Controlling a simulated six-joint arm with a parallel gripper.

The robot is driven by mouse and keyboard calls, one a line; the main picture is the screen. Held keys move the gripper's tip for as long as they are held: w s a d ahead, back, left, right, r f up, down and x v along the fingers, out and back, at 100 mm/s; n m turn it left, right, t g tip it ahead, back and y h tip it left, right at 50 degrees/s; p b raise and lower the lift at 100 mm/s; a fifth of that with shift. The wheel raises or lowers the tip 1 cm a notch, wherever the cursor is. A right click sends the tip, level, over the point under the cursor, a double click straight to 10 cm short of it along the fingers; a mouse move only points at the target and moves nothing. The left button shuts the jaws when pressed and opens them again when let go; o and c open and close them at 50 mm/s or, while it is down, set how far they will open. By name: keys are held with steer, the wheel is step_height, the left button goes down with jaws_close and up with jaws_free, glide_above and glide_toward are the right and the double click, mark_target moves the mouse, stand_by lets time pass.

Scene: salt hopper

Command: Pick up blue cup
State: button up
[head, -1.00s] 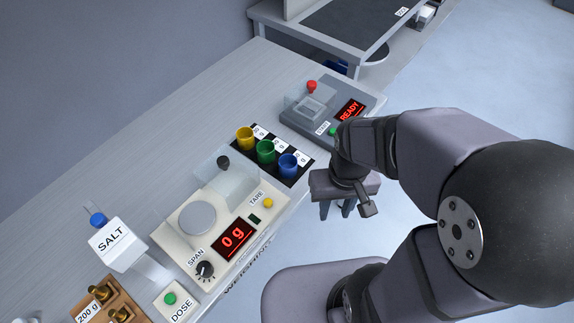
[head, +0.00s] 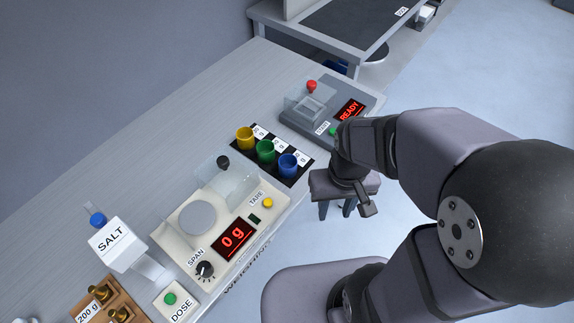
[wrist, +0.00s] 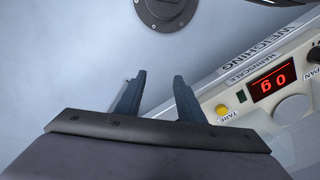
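The blue cup (head: 288,165) stands upright on a black mat (head: 300,175), at the right end of a row of cups. My gripper (head: 338,212) is off the front edge of the bench, to the right of and lower in the picture than the blue cup. It is clear of the cup and points down. In the wrist view my gripper (wrist: 159,76) has its two blue-grey fingers apart with nothing between them. The blue cup is not in the wrist view.
The green cup (head: 266,151) and yellow cup (head: 245,138) stand to the left of the blue cup. A scale (head: 165,232) reading 0 g sits in front-left, with a clear shield. A grey machine (head: 369,104) showing READY stands behind. A salt hopper (head: 117,245) is at lower left.

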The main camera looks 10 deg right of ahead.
steer(key=o, duration=0.4)
